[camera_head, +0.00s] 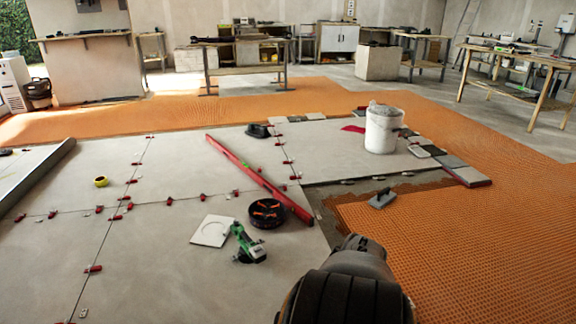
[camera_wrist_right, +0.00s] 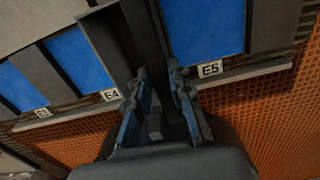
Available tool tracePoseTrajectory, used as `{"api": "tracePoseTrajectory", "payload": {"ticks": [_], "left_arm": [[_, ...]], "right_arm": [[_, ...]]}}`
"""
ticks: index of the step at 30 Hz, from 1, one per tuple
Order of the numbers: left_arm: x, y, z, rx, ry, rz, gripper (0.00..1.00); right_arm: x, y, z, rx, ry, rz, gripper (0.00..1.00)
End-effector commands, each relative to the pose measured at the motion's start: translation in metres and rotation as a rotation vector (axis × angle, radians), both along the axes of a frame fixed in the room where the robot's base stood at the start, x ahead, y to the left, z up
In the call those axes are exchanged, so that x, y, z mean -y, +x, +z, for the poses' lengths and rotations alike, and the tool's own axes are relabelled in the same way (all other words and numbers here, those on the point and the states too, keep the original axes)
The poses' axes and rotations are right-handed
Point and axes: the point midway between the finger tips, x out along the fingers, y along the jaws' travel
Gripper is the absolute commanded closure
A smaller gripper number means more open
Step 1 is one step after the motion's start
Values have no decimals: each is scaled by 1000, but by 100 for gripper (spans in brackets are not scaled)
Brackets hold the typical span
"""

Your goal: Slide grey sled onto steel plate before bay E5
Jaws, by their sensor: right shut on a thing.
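In the right wrist view, my right gripper (camera_wrist_right: 157,84) points up the picture, with a blue-lined finger on each side. It is shut on a dark grey piece (camera_wrist_right: 122,38), which looks like the grey sled. This piece extends up from between the fingers and lies across the gap between the E4 and E5 labels. The fingers and the dark shading hide where they grip it. Bay E5, with its label (camera_wrist_right: 209,69) and blue panel (camera_wrist_right: 203,28), is just right of the fingertips. I cannot make out the steel plate for sure. My left gripper is in neither view.
Bays E4 (camera_wrist_right: 78,56) and E3 (camera_wrist_right: 20,88) lie to the left, above orange matting (camera_wrist_right: 270,115). The head view shows my right arm (camera_head: 345,285), a white bucket (camera_head: 381,135), a red bar (camera_head: 250,172), a green tool (camera_head: 247,243) and a trowel (camera_head: 382,199).

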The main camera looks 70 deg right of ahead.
Motion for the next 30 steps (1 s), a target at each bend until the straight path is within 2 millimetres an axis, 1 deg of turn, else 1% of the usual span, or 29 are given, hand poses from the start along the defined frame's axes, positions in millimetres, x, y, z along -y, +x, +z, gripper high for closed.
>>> {"api": "tracePoseTrajectory", "payload": {"ticks": [3, 13, 14, 15, 16, 17, 26, 30], "left_arm": [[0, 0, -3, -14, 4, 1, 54], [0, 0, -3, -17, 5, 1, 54], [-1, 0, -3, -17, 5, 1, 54], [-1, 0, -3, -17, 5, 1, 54], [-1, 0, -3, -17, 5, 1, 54], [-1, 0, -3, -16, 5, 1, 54], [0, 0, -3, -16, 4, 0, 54], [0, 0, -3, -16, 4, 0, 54]], "right_arm": [[2, -5, 0, -2, 0, 1, 100], [2, -5, -1, -1, 1, 1, 100], [2, -5, -1, -1, 1, 1, 74], [2, -4, -1, -1, 1, 1, 66], [2, -4, -1, -1, 1, 1, 59], [2, -4, -1, -1, 1, 1, 57], [2, -3, 0, 2, 1, 0, 57], [2, -3, 9, 1, 2, 1, 57]]}}
